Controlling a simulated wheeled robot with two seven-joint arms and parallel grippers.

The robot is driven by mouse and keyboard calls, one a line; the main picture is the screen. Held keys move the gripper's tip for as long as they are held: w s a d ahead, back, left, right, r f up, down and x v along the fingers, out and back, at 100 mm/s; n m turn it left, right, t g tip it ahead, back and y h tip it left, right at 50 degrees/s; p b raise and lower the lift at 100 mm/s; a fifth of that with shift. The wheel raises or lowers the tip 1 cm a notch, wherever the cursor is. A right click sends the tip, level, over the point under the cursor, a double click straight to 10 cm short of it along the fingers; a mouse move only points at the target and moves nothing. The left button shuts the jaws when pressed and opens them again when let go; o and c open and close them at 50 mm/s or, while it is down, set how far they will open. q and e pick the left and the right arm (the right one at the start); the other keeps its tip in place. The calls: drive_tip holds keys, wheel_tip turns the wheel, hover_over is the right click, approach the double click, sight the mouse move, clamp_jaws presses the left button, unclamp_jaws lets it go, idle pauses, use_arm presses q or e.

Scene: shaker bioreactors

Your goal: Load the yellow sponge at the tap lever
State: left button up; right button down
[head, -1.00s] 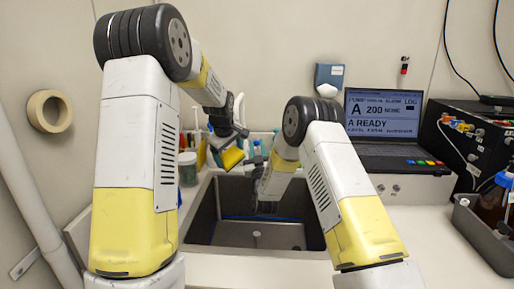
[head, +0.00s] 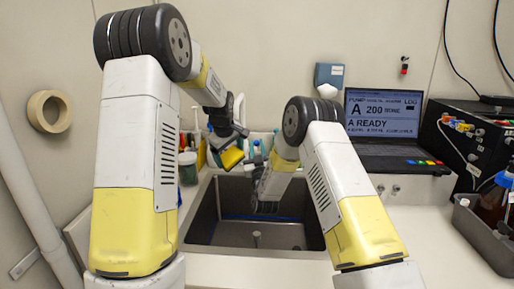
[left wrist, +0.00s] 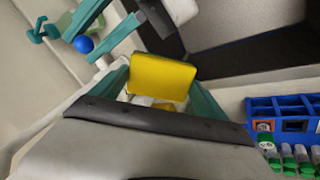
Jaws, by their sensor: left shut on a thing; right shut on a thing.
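The yellow sponge (head: 232,158) hangs over the back left of the sink. My left gripper (head: 230,149) is shut on it. In the left wrist view the sponge (left wrist: 160,77) sits between my left gripper's two teal fingers. Another pair of teal fingers, my right gripper (left wrist: 100,30), shows at the top left of that view, apart from the sponge. It is shut at the tap lever, whose blue knob (left wrist: 84,44) shows by those fingers. In the head view my right arm largely hides its gripper and the tap.
The dark sink (head: 205,215) is open below the sponge. Bottles and a jar (head: 188,168) stand along its back left edge. A blue rack (left wrist: 285,107) with green-capped tubes is at the right in the wrist view. A laptop (head: 385,125) stands at the back right, beside a black instrument (head: 465,150).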

idle(0.4)
drive_tip(key=f+t, duration=0.1)
drive_tip(key=s+f, duration=0.1)
drive_tip(key=shift+s+f+n+t+y, duration=0.1)
drive_tip(key=shift+f+n+t+y, duration=0.2)
drive_tip(key=shift+f+t+y, duration=0.1)
drive_tip(key=c, duration=1.5)
unclamp_jaws()
drive_tip(key=shift+v, duration=3.75)
drive_tip(key=shift+r, duration=0.1)
